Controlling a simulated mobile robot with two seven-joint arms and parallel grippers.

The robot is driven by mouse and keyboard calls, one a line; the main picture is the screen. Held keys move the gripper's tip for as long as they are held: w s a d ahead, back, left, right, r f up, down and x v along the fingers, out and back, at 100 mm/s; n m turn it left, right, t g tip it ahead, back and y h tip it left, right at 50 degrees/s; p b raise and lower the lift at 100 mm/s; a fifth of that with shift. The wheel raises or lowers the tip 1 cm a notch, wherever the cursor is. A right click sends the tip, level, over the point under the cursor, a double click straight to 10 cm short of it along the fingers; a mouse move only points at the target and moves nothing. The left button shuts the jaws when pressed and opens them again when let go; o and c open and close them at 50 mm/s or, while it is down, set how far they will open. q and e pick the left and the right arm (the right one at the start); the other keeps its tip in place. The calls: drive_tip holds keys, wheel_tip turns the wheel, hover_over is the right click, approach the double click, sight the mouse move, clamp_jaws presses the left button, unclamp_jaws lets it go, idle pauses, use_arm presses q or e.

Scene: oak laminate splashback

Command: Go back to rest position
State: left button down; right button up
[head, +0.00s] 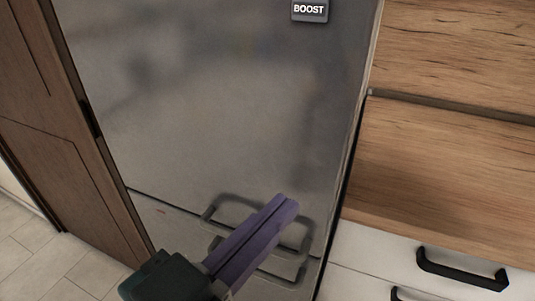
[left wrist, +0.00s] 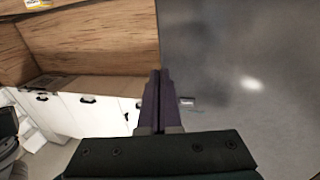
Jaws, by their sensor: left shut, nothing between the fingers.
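My left gripper (head: 290,205) has purple fingers pressed together with nothing between them. In the head view it reaches up from the bottom, in front of the lower part of a steel fridge (head: 220,110). In the left wrist view the shut fingers (left wrist: 161,75) point up the picture, with the fridge front (left wrist: 250,60) to their right. I cannot tell how far the fingertips are from the steel. My right gripper shows in neither view.
Metal bar handles (head: 215,205) sit on the fridge behind my left gripper. A wooden counter (head: 430,180) with white drawers (head: 360,285) and black handles (head: 460,270) stands at the right. A dark wood panel (head: 50,130) is at the left, with bare tiled floor (head: 35,250) below it.

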use_arm(q)
drive_tip(key=s+a+f+n+g+y, duration=0.1)
drive_tip(key=a+f+n+g+y, duration=0.1)
drive_tip(key=a+y, duration=0.25)
drive_tip(key=s+a+f+n+g+y, duration=0.1)
drive_tip(key=s+a+f+g+y, duration=0.15)
drive_tip(key=a, duration=0.35)
drive_tip(key=s+a+f+n+g+y+p, duration=0.1)
drive_tip(key=s+a+n+g+y, duration=0.15)
drive_tip(key=s+a+g, duration=0.5)
drive_tip(key=s+r+t+p, duration=0.1)
drive_tip(key=s+r+p, duration=0.2)
drive_tip(key=r+p, duration=3.5)
drive_tip(key=shift+a+y, duration=0.25)
drive_tip(key=shift+y, duration=0.2)
